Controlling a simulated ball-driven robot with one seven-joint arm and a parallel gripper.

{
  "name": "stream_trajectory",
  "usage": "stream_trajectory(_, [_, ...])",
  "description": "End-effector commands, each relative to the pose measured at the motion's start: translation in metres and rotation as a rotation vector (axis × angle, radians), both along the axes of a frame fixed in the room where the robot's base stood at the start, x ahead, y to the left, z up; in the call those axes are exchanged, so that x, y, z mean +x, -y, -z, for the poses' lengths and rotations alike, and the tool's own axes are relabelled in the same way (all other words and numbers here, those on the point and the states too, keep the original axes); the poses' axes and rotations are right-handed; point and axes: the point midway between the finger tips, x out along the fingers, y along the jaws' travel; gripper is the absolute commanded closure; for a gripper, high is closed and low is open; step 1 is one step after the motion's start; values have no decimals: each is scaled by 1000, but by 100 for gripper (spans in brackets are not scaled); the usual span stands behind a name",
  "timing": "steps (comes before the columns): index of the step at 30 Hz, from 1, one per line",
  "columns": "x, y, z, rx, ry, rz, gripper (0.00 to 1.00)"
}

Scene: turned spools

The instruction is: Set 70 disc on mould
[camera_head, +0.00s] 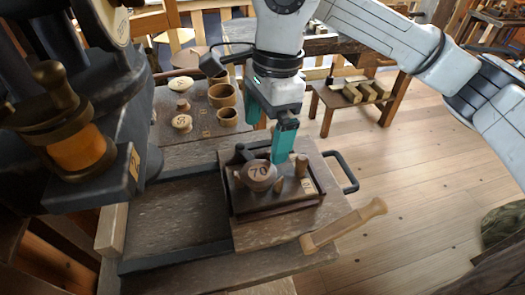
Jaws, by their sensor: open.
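The round brown disc marked 70 (260,172) sits on the dark mould (290,203), toward its back left. Its numbered face points up and toward the camera. I cannot tell whether it lies flat or is fully seated. Short wooden pegs stand beside it on the mould. My gripper (270,135) is above and just behind the disc, with its teal fingers apart. One finger reaches down near the disc's right rear side. I see nothing held between the fingers, and I cannot tell whether a finger touches the disc.
The mould rests on a wooden board with a black handle (346,172). A dark press (85,130) stands at left. Spools and cups (222,95) fill the bench behind.

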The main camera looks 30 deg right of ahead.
Motion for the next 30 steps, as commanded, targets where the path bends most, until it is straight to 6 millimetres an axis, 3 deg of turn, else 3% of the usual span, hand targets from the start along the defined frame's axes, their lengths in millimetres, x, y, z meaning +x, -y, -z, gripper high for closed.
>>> stream_trajectory(3, [0, 2, -19, -1, 2, 0, 0])
stream_trajectory(9, [0, 4, -35, 0, 0, 0, 0])
stream_trajectory(30, [0, 4, -37, 1, -1, 0, 0])
